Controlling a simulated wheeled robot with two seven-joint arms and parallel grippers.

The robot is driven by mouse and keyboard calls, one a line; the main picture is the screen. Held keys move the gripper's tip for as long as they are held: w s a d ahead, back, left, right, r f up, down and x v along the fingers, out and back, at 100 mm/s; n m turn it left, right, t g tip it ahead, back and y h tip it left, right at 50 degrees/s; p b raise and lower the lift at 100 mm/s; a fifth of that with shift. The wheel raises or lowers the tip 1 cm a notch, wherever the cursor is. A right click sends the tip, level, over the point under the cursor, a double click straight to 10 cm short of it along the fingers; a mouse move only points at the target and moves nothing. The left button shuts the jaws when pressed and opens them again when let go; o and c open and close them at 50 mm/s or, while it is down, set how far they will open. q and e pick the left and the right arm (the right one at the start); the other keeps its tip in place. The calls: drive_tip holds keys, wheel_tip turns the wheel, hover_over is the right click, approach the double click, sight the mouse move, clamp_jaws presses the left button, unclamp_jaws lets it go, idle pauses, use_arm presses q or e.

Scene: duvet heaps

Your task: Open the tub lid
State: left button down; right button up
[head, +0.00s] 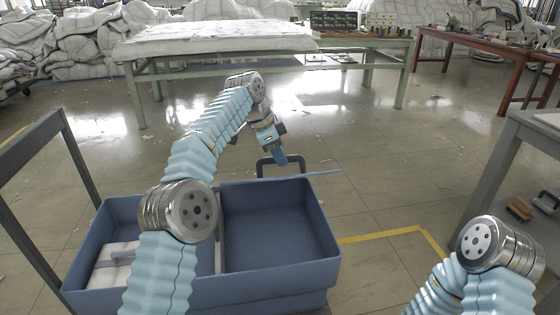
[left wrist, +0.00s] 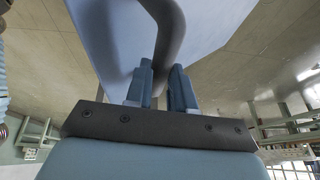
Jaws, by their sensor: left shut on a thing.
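The blue tub (head: 328,235) stands on the floor in front of me, and its right compartment is open and looks empty. Its left compartment holds a whitish flat thing (head: 108,272), partly hidden by my left arm. My left gripper (head: 281,158) is at the tub's far side, shut on the dark lid handle (head: 262,163). In the left wrist view the handle (left wrist: 172,22) passes between the fingers (left wrist: 164,78), beside the pale blue lid (left wrist: 105,35). In the head view the lid (head: 322,176) shows only as a thin strip by the far rim. My right gripper is out of view.
A green-framed table (head: 215,45) with a white duvet stands behind. A grey table (head: 520,125) is at right, with brushes (head: 520,209) below it. A dark frame (head: 35,130) stands at left. Yellow tape (head: 385,234) marks the floor. Floor between tub and back table is mostly clear.

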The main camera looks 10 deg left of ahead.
use_arm(q)
drive_tip(key=shift+w+a+f, duration=0.25)
drive_tip(key=shift+a+f, duration=0.1)
drive_tip(key=shift+a, duration=0.05)
drive_tip(key=c, duration=1.4)
unclamp_jaws()
drive_tip(key=shift+o, duration=1.4)
drive_tip(key=shift+w+f, duration=0.15)
drive_tip(key=shift+o, duration=0.8)
drive_tip(key=shift+d, duration=0.1)
drive_tip(key=shift+r, duration=0.25)
